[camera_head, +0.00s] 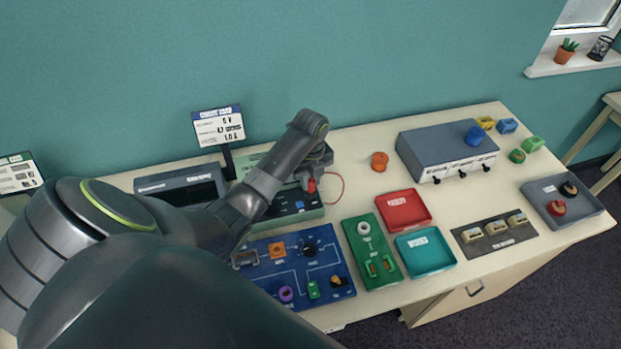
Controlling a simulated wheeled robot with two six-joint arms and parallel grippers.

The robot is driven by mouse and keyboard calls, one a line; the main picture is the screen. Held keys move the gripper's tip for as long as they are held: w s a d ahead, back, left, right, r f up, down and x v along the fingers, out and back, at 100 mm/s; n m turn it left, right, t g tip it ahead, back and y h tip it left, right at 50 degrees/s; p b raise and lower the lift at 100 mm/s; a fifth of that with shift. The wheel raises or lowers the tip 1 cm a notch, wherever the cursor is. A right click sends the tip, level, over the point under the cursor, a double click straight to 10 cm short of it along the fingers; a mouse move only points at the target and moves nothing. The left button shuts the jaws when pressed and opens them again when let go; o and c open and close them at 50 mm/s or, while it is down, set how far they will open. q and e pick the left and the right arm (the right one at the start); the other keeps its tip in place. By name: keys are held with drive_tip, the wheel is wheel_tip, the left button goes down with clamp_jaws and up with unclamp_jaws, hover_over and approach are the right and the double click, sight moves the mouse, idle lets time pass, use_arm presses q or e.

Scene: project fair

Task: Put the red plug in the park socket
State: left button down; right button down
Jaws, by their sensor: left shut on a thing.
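My left gripper (313,176) is shut on the red plug (311,186) and holds it over the right part of the green-grey instrument (310,214). A thin red lead (341,190) loops out to the right of the plug. The plug points down; I cannot tell whether its tip touches the instrument or is in a socket. Part of the instrument's dark panel is hidden by my left arm. I cannot make out a label that marks the park socket. My right gripper is not in view.
A blue circuit board (335,268) with several parts lies in front of the instrument. Right of it are a green board (352,232), a red tray (404,225) and a teal tray (446,262). A grey box (425,150) stands behind. A sign (218,127) stands at the back.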

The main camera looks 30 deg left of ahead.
use_arm(q)
drive_tip(key=shift+f, duration=0.6)
idle(0.3)
drive_tip(key=c, duration=0.7)
unclamp_jaws()
drive_tip(key=shift+o, duration=0.2)
drive_tip(key=shift+r, duration=4.05)
drive_tip(key=shift+f, duration=0.1)
